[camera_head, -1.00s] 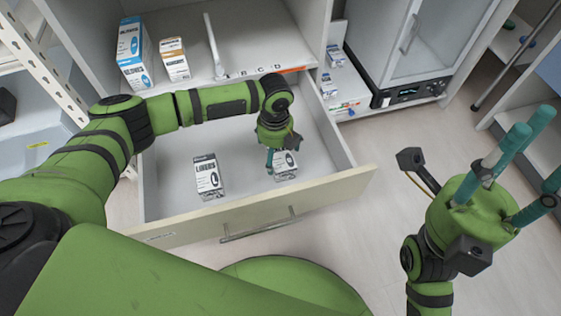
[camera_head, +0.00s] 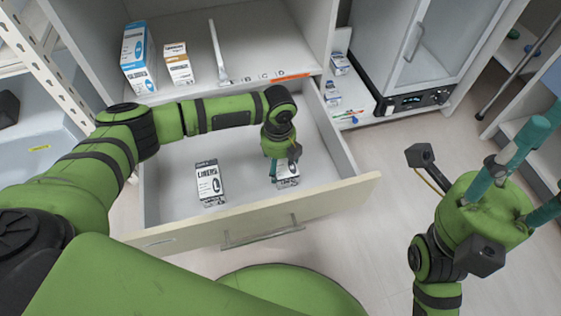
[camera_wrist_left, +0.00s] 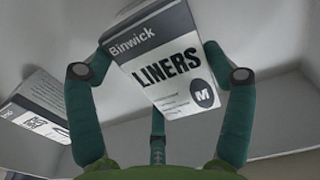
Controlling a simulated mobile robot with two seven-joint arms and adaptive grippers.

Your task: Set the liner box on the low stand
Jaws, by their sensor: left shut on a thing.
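A white and grey liner box marked M (camera_head: 289,181) is in the open drawer, mostly covered by my left gripper (camera_head: 284,172). The wrist view shows this box (camera_wrist_left: 170,65) with "LINERS" on its face, between the teal fingers of my left gripper (camera_wrist_left: 160,85), which is shut on it. I cannot tell whether the box touches the drawer floor. A second liner box marked L (camera_head: 209,183) stands to its left, apart from it, and shows at the wrist view's left edge (camera_wrist_left: 40,112). My right gripper (camera_head: 520,170) is empty with fingers spread, outside the drawer. I cannot identify a low stand.
The drawer (camera_head: 345,192) has raised walls around both boxes. A blue-white box (camera_head: 138,58) and an orange-white box (camera_head: 178,65) stand on the shelf above it. A glass-door cabinet (camera_head: 420,50) is at the back right. Floor (camera_head: 350,245) is clear before the drawer.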

